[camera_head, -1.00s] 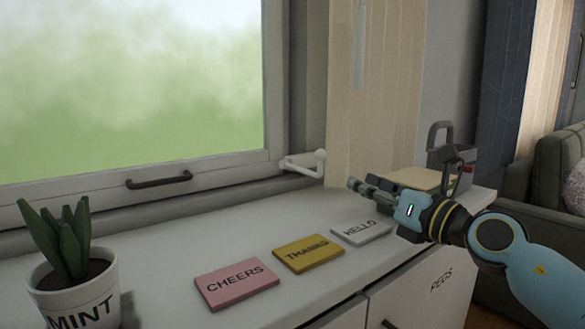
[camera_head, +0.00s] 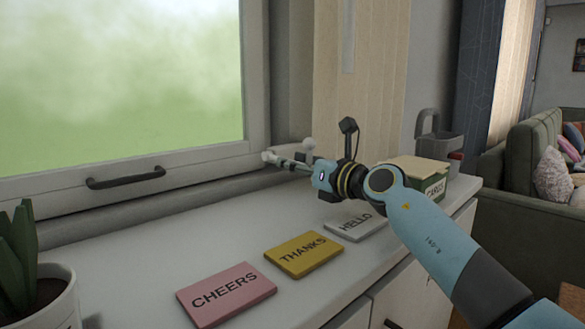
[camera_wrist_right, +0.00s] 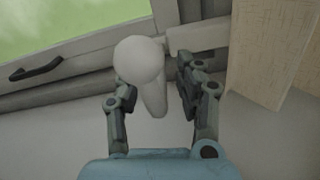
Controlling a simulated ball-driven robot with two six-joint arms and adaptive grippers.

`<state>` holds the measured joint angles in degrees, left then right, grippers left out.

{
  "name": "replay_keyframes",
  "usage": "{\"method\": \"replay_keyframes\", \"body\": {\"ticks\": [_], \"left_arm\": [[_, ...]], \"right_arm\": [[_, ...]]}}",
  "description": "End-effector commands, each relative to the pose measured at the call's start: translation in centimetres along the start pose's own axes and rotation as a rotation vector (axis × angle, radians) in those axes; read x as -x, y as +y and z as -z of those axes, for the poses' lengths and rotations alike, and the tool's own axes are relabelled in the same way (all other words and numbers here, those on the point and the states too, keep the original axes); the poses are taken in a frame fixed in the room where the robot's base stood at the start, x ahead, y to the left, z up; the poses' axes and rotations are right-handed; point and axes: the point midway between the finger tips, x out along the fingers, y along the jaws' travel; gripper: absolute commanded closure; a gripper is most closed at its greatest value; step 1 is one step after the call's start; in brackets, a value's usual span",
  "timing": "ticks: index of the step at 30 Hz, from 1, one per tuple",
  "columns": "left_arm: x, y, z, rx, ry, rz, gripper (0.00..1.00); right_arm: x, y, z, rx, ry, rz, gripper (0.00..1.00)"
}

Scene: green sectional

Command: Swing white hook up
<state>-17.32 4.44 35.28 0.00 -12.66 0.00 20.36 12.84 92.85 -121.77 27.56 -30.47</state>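The white hook (camera_head: 272,156) is at the lower right corner of the window frame, just above the sill. The fingers are open, with a gap on both sides of the hook. My left gripper is not in view.
A pink CHEERS card (camera_head: 226,293), yellow THANKS card (camera_head: 303,254) and white HELLO card (camera_head: 355,223) lie on the sill. A plant pot (camera_head: 50,305) stands at left. A card box (camera_head: 418,172) and grey caddy (camera_head: 440,146) stand at right. A window handle (camera_head: 125,178) is left.

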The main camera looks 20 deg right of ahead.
Motion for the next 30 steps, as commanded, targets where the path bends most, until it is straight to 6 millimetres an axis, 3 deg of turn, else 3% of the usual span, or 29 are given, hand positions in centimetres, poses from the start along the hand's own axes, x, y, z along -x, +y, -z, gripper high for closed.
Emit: {"method": "replay_keyframes", "body": {"ticks": [5,11,19,30], "left_arm": [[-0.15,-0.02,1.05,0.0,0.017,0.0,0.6],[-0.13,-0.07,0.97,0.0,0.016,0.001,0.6],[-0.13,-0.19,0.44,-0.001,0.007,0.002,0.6],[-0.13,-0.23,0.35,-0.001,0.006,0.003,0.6]], "right_arm": [[-0.76,0.03,-0.03,0.001,0.0,0.0,0.65],[-0.75,0.03,-0.06,0.001,0.0,0.0,0.65],[-0.72,0.02,-0.04,0.001,0.0,0.0,1.0],[-0.71,0.0,-0.03,0.001,0.0,0.0,1.0]]}}
